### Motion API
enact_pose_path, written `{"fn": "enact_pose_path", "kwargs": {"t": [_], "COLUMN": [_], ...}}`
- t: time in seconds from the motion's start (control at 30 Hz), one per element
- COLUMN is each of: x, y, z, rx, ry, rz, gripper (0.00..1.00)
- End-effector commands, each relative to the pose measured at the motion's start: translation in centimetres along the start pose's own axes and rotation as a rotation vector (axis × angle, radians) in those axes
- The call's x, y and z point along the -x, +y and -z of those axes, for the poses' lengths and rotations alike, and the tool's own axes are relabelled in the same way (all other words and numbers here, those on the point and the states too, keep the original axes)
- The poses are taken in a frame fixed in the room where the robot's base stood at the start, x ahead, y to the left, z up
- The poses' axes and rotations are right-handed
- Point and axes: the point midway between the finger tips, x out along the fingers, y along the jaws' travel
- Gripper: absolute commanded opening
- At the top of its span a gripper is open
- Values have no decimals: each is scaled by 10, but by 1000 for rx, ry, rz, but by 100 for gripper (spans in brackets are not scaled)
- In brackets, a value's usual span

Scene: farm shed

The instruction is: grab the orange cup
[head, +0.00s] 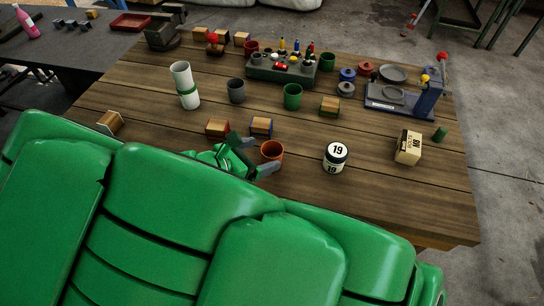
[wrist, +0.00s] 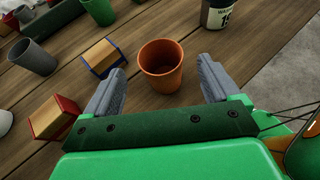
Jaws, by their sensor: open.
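The orange cup (head: 271,153) stands upright on the wooden table, near its front edge. It also shows in the wrist view (wrist: 161,66), ahead of my gripper and between the lines of its two fingers. My gripper (wrist: 165,84) is open, with one grey finger on each side of the cup's near part. In the head view my gripper (head: 250,157) is just left of the cup, with green arm parts behind it. No contact between fingers and cup is clear.
Two wooden blocks, one red-edged (head: 217,127) and one blue-edged (head: 261,126), stand left of the cup. A white jar marked 19 (head: 336,156) stands to its right. A green cup (head: 292,96) and grey cup (head: 236,91) are farther back. Bare table lies between cup and jar.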

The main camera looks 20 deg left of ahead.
Motion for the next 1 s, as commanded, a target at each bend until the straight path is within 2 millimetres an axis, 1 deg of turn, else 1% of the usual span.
{"fn": "enact_pose_path", "kwargs": {"t": [0.1,0.27,0.6,0.77,1.0], "x": [-12,-21,-59,-67,-68], "y": [-1,-1,-2,-1,-1], "z": [0,-1,-2,-1,-1], "rx": [-1,-1,-2,-2,-3], "ry": [0,-2,-3,-1,0], "rz": [3,4,4,2,1], "gripper": [89,89,89,89,89]}}
